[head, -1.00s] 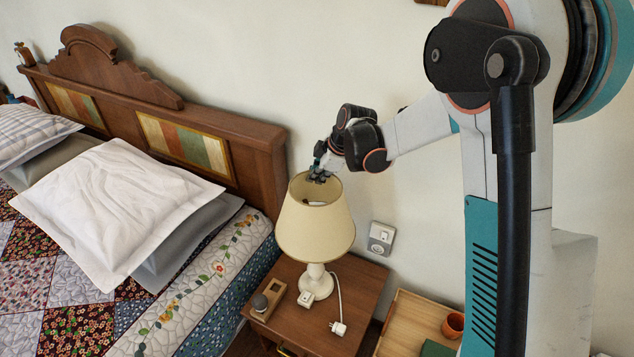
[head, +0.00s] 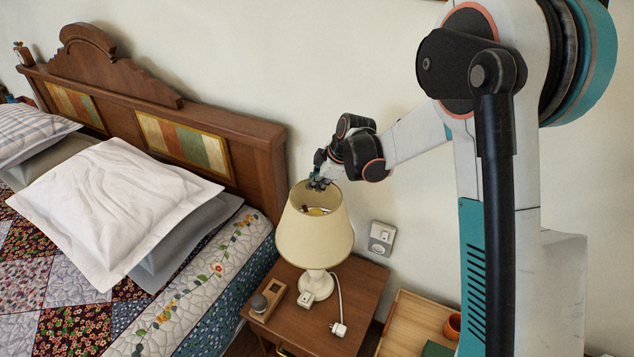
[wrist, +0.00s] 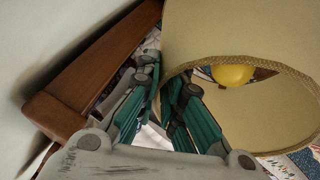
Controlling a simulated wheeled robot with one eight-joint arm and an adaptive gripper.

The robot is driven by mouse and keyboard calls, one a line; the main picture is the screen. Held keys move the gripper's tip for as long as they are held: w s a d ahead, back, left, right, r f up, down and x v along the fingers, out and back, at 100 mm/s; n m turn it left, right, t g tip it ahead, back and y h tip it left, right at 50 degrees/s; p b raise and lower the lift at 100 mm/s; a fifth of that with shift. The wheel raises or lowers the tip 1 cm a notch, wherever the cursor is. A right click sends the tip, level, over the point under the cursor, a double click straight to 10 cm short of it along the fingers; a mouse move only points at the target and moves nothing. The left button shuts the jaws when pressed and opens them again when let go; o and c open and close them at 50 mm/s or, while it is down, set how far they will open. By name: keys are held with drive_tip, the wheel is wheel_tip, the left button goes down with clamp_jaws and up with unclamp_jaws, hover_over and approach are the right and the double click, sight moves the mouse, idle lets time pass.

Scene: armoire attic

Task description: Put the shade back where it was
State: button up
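The cream lampshade (head: 314,232) is upright over the white lamp base (head: 316,284) on the nightstand. A yellow bulb (head: 316,211) shows inside the shade's open top, and also in the wrist view (wrist: 232,74). My gripper (head: 319,184) is at the far top rim of the shade. In the wrist view my gripper (wrist: 163,112) has one finger outside the shade (wrist: 215,30) and one inside, pinching its braided rim. Whether the shade rests on its support is hidden.
The wooden nightstand (head: 356,294) carries a small wooden block with a dark knob (head: 268,298) and a white cord with a plug (head: 338,328). The bed headboard (head: 264,160) stands to the left. A wall socket (head: 382,237) and a wooden tray (head: 403,321) are to the right.

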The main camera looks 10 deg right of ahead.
drive_tip(key=shift+o, duration=0.8)
drive_tip(key=shift+r, duration=0.1)
drive_tip(key=shift+r+p, duration=0.25)
drive_tip(key=shift+p, duration=0.05)
drive_tip(key=s+d+r+m+h+p, duration=0.1)
drive_tip(key=s+d+r+m, duration=0.15)
drive_tip(key=s+r, duration=0.5)
drive_tip(key=s+d+r+m+p, duration=0.2)
drive_tip(key=s+d+r, duration=0.15)
drive_tip(key=r, duration=0.65)
drive_tip(key=s+d+m+t+h, duration=0.1)
drive_tip(key=s+m, duration=0.3)
drive_tip(key=s, duration=0.4)
drive_tip(key=s+d+r+m+t+h, duration=0.1)
drive_tip(key=s+d+m, duration=0.2)
drive_tip(key=s, duration=0.5)
drive_tip(key=s+d+r+m+t, duration=0.1)
drive_tip(key=s+d+m, duration=0.1)
drive_tip(key=s+m, duration=0.3)
drive_tip(key=s, duration=0.3)
drive_tip(key=shift+h, duration=0.4)
